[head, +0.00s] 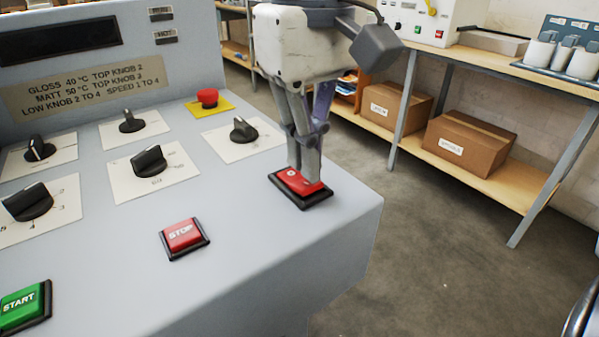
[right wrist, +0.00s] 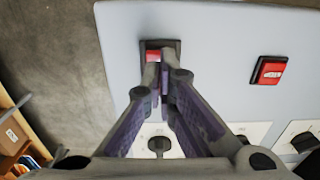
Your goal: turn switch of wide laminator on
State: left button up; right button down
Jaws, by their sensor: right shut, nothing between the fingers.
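The wide laminator (head: 300,260) is a pale grey panel with knobs and buttons. Its switch is a red rocker (head: 293,178) in a black frame near the panel's right edge. My right gripper (head: 305,178) is shut and empty, pointing down, with its fingertips at the rocker and apparently touching it. The fingers hide part of the rocker. In the right wrist view the rocker (right wrist: 152,55) shows partly behind the fingertips of my right gripper (right wrist: 160,70). Which way the rocker is tipped I cannot tell. My left gripper is not in view.
A red STOP button (head: 183,235) and a green START button (head: 22,306) sit on the panel nearer me. Several black knobs and a red emergency button (head: 207,98) lie left of the gripper. A shelf with cardboard boxes (head: 468,143) stands beyond open floor at right.

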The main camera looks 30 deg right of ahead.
aim_at(308, 183)
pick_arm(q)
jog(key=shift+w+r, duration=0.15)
pick_arm(e)
jog(key=shift+f, duration=1.1)
notch_tip(308, 183, up, 2)
jog(key=shift+r+p, duration=0.25)
jog(key=shift+p, duration=0.25)
jog(key=shift+r, duration=2.3)
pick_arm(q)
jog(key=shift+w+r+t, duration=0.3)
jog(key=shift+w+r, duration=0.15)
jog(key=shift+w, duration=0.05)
